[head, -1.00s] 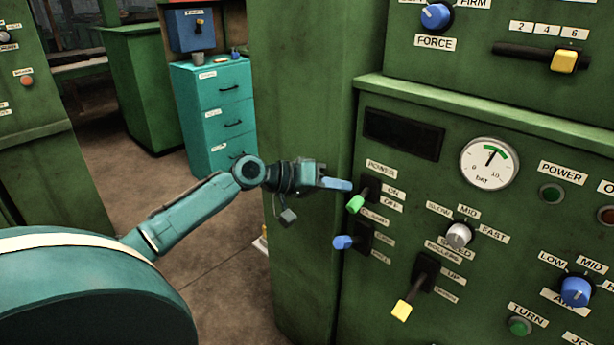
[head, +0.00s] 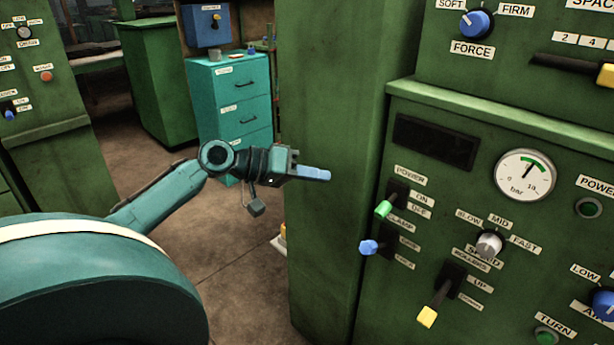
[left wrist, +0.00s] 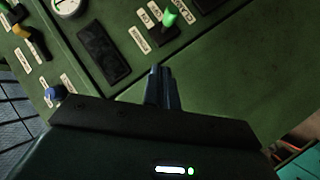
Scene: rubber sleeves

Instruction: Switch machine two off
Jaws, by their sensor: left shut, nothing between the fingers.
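The green-tipped power lever (head: 384,209) stands on a dark plate on the green machine's front, beside ON and OFF labels. It slants out and down, its tip about level with the OFF label (head: 420,211). It also shows in the left wrist view, at the top (left wrist: 170,17). My left gripper (head: 316,173) has blue fingers shut together and empty. It is left of the lever, apart from it, in front of the machine's side column. Its fingers show in the left wrist view (left wrist: 160,84). No machine number is readable. My right gripper is out of view.
Below the power lever are a blue-tipped clamp lever (head: 369,247) and a yellow-tipped lever (head: 427,317). A grey speed knob (head: 489,244) and a pressure gauge (head: 525,175) are to the right. A teal drawer cabinet (head: 230,100) stands behind my left arm. Floor is open left of the column.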

